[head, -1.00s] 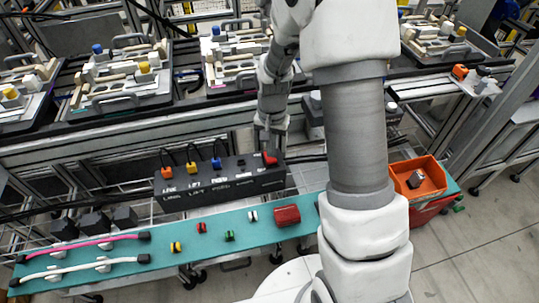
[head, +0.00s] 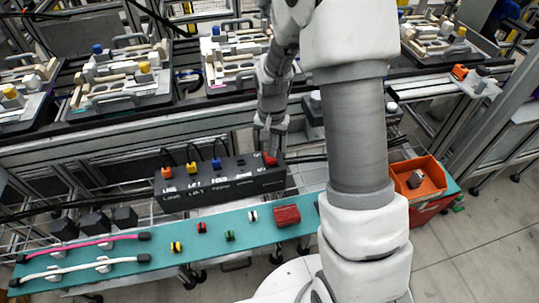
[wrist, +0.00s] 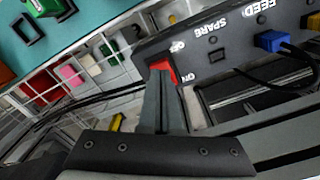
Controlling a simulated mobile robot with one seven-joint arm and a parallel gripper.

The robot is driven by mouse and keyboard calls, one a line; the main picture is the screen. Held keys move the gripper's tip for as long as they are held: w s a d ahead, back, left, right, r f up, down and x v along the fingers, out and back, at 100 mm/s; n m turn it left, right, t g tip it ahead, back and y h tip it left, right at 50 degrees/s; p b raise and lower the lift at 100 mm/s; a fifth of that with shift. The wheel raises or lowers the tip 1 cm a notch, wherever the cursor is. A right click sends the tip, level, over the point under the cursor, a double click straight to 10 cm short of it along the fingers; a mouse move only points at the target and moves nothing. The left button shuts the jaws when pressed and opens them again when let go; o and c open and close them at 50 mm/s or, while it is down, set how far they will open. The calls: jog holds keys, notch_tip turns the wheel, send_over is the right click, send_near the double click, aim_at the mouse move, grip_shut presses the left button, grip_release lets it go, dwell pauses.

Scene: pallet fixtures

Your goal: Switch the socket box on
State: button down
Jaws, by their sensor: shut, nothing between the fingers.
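The socket box (head: 222,182) is a long black box behind the teal shelf. Orange, yellow and blue plugs with cords stand in its sockets. A red switch (head: 270,158) is at its right end. In the wrist view the red switch (wrist: 163,70) sits between printed ON and OFF labels, and the blue plug (wrist: 272,41) is to the right. My gripper (wrist: 163,88) is shut and empty, its fingertips right at the switch and partly covering it. I cannot tell if they touch it or which way the switch is tilted. My gripper (head: 269,148) also shows in the head view.
The teal shelf (head: 215,220) in front holds pink and white cables, small coloured parts and a red block (head: 287,215). An orange bin (head: 418,180) stands at its right end. Fixture trays (head: 120,85) line the back. Black cables run beside the box.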

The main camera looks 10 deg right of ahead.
jog(key=shift+f+b, duration=0.8)
jog(key=shift+f, duration=0.35)
dwell(0.5)
jog(key=shift+r, duration=0.1)
jog(key=shift+r+p, duration=2.65)
jog(key=shift+r, duration=0.8)
jog(key=shift+r, duration=0.15)
jog(key=s+r+n+t+p, duration=0.2)
jog(key=s+r, duration=0.4)
jog(key=r, duration=0.4)
jog(key=s+r+n+t+p, duration=0.1)
jog(key=s+r+n+p, duration=0.1)
jog(key=s+r, duration=0.5)
jog(key=s+r+n+t+p, duration=0.1)
jog(key=s+r, duration=0.6)
jog(key=r, duration=0.7)
jog(key=shift+s+d+n+t+p, duration=0.15)
jog(key=shift+s+n+t+p, duration=0.2)
jog(key=shift+t+p, duration=0.55)
